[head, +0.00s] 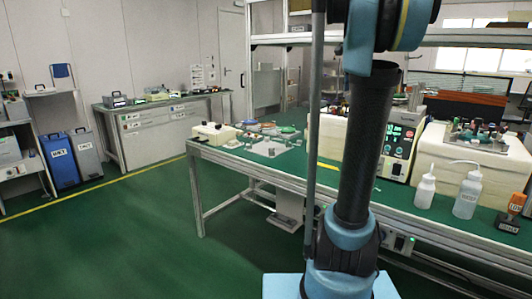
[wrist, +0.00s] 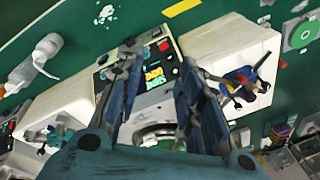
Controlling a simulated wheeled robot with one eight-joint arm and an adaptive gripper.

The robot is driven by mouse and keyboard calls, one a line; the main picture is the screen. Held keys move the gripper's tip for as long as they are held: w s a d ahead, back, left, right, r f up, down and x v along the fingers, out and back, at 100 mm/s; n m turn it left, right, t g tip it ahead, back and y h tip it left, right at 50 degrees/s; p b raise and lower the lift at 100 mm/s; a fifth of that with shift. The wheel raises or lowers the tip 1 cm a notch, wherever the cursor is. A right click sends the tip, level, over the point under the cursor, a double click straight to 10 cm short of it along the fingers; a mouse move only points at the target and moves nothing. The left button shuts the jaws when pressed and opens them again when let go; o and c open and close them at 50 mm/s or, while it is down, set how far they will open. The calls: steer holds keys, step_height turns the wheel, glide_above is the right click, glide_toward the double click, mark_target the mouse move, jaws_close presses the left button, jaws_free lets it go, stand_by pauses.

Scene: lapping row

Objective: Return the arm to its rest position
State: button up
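My arm (head: 355,150) rises through the right half of the head view, and its upper end leaves the top of the picture. My gripper is outside the head view. In the wrist view my gripper (wrist: 160,65) has its two dark blue fingers spread wide apart. I see nothing held between them. Behind the gap is the control panel (wrist: 152,72) of a white machine, with a lit display and buttons. The panel also shows in the head view (head: 398,140), right of my arm. I cannot tell the distance from the fingers to the machine.
A long green-topped bench (head: 262,168) runs across the head view. Two bins (head: 60,160) stand at far left. Green floor (head: 120,240) is clear at lower left.

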steer(key=s+a+f+n, duration=0.4)
steer(key=s+f, duration=0.5)
steer(key=f, duration=0.3)
steer(key=s+a+f+n, duration=0.5)
steer(key=s+f, duration=0.5)
steer(key=f, duration=0.3)
steer(key=s+a+f+n, duration=0.4)
steer(key=s+f+n, duration=0.2)
steer(key=s+f, duration=0.3)
step_height(320, 180, down, 4)
steer(key=shift+s+a+f+n+y, duration=0.1)
steer(key=shift+s+a+n+y, duration=0.2)
steer(key=shift+s+a+y, duration=0.1)
